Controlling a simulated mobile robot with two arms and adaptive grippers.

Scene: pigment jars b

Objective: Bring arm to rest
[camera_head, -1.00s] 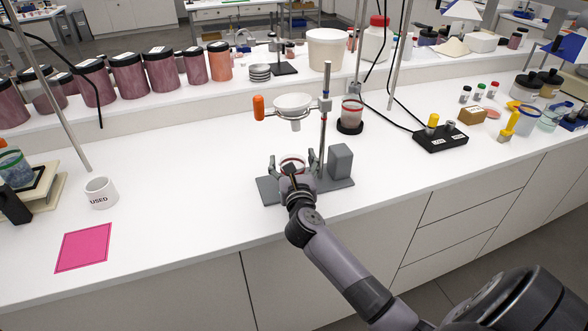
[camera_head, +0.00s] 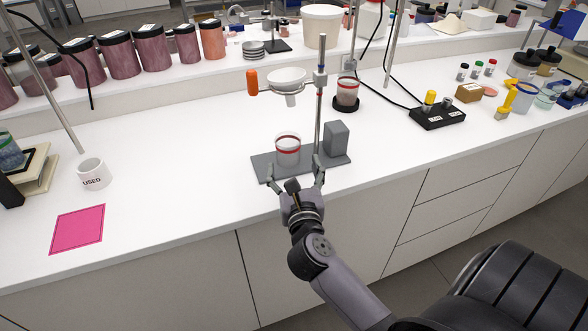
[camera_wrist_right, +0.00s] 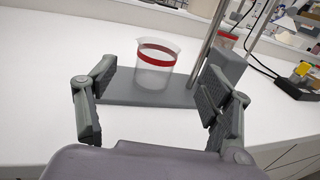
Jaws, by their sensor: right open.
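My right gripper (camera_head: 297,181) is open and empty, just in front of the grey stand base (camera_head: 339,159). In the right wrist view its two fingers (camera_wrist_right: 158,95) are spread wide, with nothing between the tips. A clear beaker with a red band (camera_head: 288,150) stands upright on the stand base, beyond the fingertips and apart from them; it also shows in the right wrist view (camera_wrist_right: 157,66). Above the beaker a white bowl-shaped funnel (camera_head: 287,80) is held on the stand's metal post (camera_head: 319,110). My left gripper is not in view.
A second red-banded beaker (camera_head: 347,92) stands on a dark round base behind the post. A black power box (camera_head: 437,117) lies to the right. A white cup marked USED (camera_head: 93,173) and a pink mat (camera_head: 77,230) are at the left. The counter front is clear.

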